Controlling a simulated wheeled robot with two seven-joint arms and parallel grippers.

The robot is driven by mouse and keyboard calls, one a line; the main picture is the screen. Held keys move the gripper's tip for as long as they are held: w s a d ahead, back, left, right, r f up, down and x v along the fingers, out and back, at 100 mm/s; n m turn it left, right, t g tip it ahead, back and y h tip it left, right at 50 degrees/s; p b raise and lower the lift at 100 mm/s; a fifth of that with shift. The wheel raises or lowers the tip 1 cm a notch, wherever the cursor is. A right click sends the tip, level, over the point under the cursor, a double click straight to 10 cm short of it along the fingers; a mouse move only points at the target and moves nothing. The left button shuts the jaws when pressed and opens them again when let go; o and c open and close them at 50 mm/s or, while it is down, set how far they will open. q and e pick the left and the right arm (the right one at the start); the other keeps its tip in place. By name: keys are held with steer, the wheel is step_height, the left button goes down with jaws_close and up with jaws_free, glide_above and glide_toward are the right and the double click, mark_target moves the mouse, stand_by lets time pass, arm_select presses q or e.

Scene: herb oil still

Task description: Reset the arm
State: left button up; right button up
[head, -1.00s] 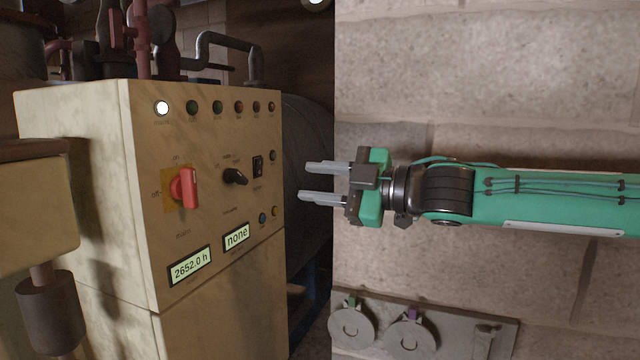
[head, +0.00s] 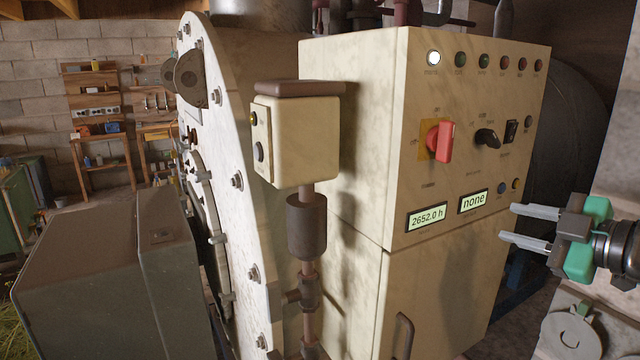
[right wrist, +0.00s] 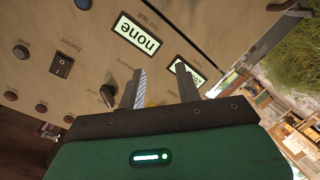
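My right gripper (head: 508,225) is at the right edge of the head view, with its two grey fingers apart and nothing between them. It points left toward the cream control cabinet (head: 345,120). In the right wrist view the two fingers (right wrist: 160,88) are also apart and empty, with the cabinet's panel beyond them. The panel carries a red main switch (head: 445,141), a black selector knob (head: 487,138), a display reading 2652.0 h (head: 426,217) and a display reading "none" (head: 473,201). I see no contact with the panel. My left gripper is not in view.
A large bolted round still door (head: 225,150) and a small cream box on a pipe (head: 305,140) stand left of the cabinet. A grey metal box (head: 110,270) fills the lower left. Wooden shelves (head: 97,125) stand at the back. A grey disc (head: 572,332) is at lower right.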

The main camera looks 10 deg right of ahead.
steer(key=s+a+f+m+g+h, duration=0.15)
steer(key=a+f, duration=0.25)
steer(key=f, duration=0.7)
steer(key=a+f+m+g, duration=0.15)
steer(key=a+f, duration=0.25)
steer(key=f, duration=0.6)
steer(key=s+a+f+m+g+h, duration=0.15)
steer(key=a+f, duration=0.25)
steer(key=f, duration=0.7)
steer(key=s+a+f+m+g+h, duration=0.3)
steer(key=s+f+m+g, duration=0.5)
steer(key=s+f, duration=1)
step_height(320, 180, down, 28)
steer(key=s+f, duration=0.1)
steer(key=s, duration=0.1)
steer(key=s+d+f, duration=0.2)
steer(key=s+f, duration=0.7)
steer(key=s+d+f+g, duration=0.1)
steer(key=s+d+f, duration=0.1)
steer(key=s+f, duration=0.8)
steer(key=shift+s+f+h, duration=0.3)
steer(key=shift+h, duration=0.1)
